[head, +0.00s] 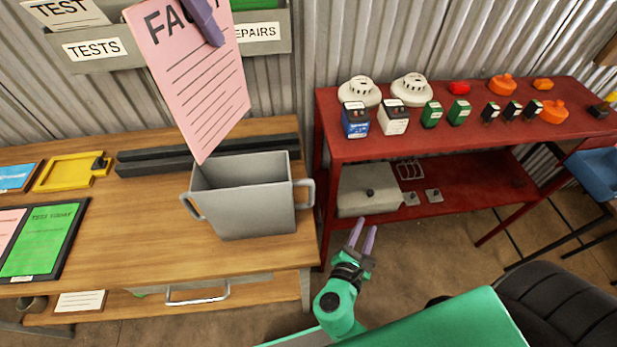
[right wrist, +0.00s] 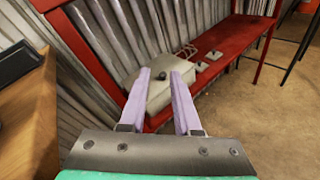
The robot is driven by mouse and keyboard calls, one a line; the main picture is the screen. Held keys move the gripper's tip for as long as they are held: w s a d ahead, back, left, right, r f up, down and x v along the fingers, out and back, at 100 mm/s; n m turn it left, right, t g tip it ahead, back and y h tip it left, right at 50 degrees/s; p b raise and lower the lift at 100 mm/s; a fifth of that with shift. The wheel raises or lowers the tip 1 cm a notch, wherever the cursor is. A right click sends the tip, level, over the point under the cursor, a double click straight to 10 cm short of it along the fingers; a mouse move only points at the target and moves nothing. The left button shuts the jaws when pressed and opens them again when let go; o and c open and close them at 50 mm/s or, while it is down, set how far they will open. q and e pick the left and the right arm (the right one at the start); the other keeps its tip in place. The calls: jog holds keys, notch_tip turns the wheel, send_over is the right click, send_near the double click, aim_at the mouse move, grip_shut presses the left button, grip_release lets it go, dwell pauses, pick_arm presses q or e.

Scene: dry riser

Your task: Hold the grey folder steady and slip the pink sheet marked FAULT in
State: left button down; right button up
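The pink sheet (head: 200,85) shows its "FA..." heading at the top of the head view, the rest covered by a lilac finger. My left gripper (head: 203,20) is shut on the sheet's upper edge, and the sheet hangs tilted. Its lowest corner is at the back left rim of the grey folder (head: 250,205); I cannot tell whether it is inside. The folder is an open-topped holder with a handle at each side, upright on the wooden table. My right gripper (head: 364,226) is open and empty, right of and below the folder, beyond the table's edge; its fingers (right wrist: 162,80) are apart.
The wooden table (head: 130,220) carries a dark rail (head: 150,160), a yellow tray (head: 72,171) and a green sheet on a board (head: 45,240). Grey wall pockets marked TESTS (head: 95,48) are behind. A red shelf (head: 420,145) with detectors stands right. A metal box (right wrist: 155,95) sits on its lower level.

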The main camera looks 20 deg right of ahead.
jog(key=s+a+r+n+t+y, duration=0.2)
jog(key=a+r+n+t+y, duration=0.3)
jog(key=a+r+n, duration=0.75)
jog(key=w+d+r+m, duration=0.1)
jog(key=w+r+m, duration=0.2)
jog(key=w, duration=0.8)
jog(key=shift+d+t+h, duration=0.3)
jog(key=shift+t, duration=0.1)
jog(key=shift+s, duration=0.1)
grip_shut()
jog(key=shift+f, duration=0.1)
